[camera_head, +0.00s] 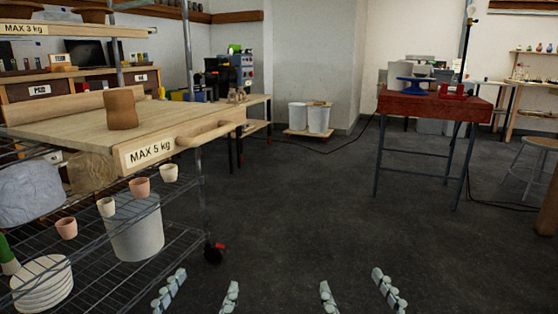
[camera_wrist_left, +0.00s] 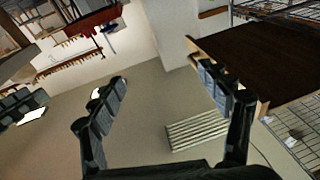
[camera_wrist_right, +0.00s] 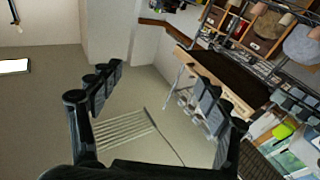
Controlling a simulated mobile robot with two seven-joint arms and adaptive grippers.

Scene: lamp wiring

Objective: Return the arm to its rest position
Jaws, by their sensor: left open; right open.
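My left gripper (camera_head: 199,291) shows at the bottom of the head view, its fingers apart with only dark floor between them. It is also open and empty in the left wrist view (camera_wrist_left: 165,95). My right gripper (camera_head: 363,289) is at the bottom, right of the left one, and is open and empty. In the right wrist view its fingers (camera_wrist_right: 155,85) are spread apart with nothing between them. Neither gripper touches anything that I can see. Most of both arms is outside the head view.
A wire rack (camera_head: 185,230) with pots and a wooden board labelled MAX 5 kg (camera_head: 75,125) stands close on the left. A red table (camera_head: 432,105) stands at the back right, a stool (camera_head: 540,146) at the far right. White buckets (camera_head: 318,119) stand far back. The middle floor is clear.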

